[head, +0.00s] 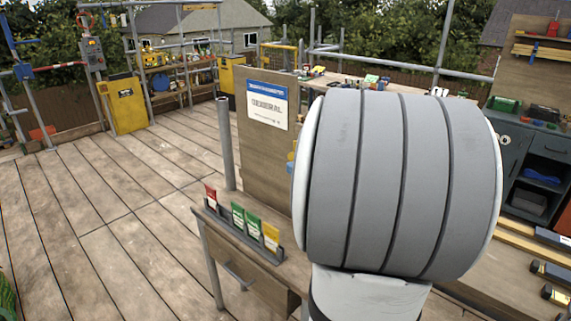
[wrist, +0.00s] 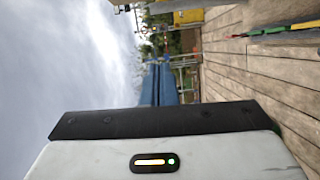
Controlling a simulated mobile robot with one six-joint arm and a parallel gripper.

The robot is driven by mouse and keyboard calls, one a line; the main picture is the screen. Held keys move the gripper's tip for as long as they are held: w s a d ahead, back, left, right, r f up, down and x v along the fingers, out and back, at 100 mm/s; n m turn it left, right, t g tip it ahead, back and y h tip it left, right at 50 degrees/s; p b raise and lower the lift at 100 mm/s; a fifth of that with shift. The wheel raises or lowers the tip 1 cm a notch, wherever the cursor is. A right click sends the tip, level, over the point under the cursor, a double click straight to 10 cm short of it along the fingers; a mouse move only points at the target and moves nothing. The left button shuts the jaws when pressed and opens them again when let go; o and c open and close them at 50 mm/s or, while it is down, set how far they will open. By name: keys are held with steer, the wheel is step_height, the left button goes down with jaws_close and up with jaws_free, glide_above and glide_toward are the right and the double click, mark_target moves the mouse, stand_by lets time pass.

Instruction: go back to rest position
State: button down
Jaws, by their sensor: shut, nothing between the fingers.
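My gripper (wrist: 159,66) shows in the wrist view, its two blue fingers side by side past a black plate and a white housing with a small light. The fingers are shut with nothing between them, apart from any object, with sky and deck behind. In the head view my grey banded arm link fills the right centre, and the gripper itself is not seen there.
A workbench (head: 235,236) with a rack of red, green and yellow packets (head: 245,222) stands below my arm. A wooden panel with a sign (head: 268,104) rises behind it. The plank deck (head: 110,200) at left is clear. A yellow cabinet (head: 126,105) stands farther back.

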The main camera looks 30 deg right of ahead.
steer(key=shift+s+a, duration=0.1)
steer(key=s+a+f+n+g+y, duration=0.25)
steer(key=a+n+g+y, duration=0.25)
steer(key=a+n, duration=0.8)
steer(key=s+a+f+n+g+y, duration=0.25)
steer(key=a+n+g+y, duration=0.2)
steer(key=a+n, duration=0.9)
steer(key=s+d+f+n+g+h, duration=0.1)
steer(key=s+n+h, duration=0.3)
steer(key=n, duration=1)
steer(key=s+d+f+n+g+h, duration=0.2)
steer(key=s+n, duration=0.5)
steer(key=n, duration=0.8)
steer(key=shift+s+g+h, duration=0.25)
steer(key=shift+g+h, duration=0.6)
steer(key=shift+g, duration=0.1)
steer(key=c, duration=2.1)
jaws_free()
steer(key=shift+f, duration=0.15)
steer(key=shift+c, duration=0.2)
